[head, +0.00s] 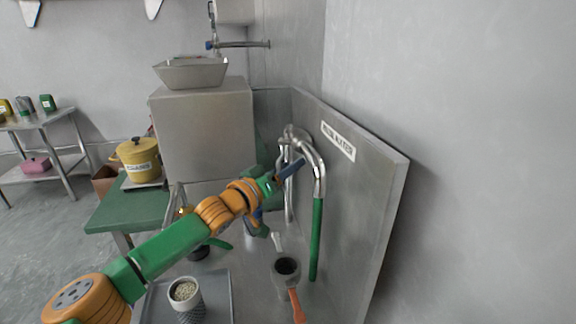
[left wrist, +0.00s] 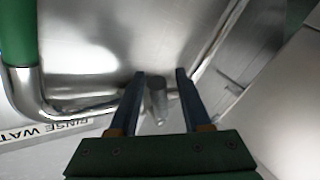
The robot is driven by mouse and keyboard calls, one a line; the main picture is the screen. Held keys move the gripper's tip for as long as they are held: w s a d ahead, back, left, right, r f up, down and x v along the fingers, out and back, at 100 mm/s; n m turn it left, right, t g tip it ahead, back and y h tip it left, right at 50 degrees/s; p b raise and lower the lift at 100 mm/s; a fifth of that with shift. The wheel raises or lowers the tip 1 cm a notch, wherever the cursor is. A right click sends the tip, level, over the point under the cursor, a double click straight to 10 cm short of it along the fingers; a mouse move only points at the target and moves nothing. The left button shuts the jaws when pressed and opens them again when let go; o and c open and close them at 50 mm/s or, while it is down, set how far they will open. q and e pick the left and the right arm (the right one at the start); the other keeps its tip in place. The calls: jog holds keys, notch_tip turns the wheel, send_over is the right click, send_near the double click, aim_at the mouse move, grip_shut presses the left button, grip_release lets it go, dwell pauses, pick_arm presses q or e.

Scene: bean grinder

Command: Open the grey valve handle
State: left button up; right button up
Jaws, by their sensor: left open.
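The grey valve handle (left wrist: 157,98) shows in the left wrist view as a short grey cylinder between my left fingers, near their tips. I see space on both sides of it. My left gripper (head: 291,168) is open and reaches the tap from the left; in the left wrist view its two dark blue fingers (left wrist: 158,88) are apart. The chrome tap pipe (head: 318,175) bends down into a green hose (head: 316,238). In the head view I cannot make out the handle behind the gripper. My right gripper is not in view.
The steel splash panel (head: 360,185) with a RINSE WATER label (head: 338,141) stands close on the right. A round dark-topped tool with an orange handle (head: 297,306) and a cup of beans (head: 184,291) are below. A steel box (head: 205,135) stands behind.

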pick_arm(q)
grip_shut()
dwell(1.4)
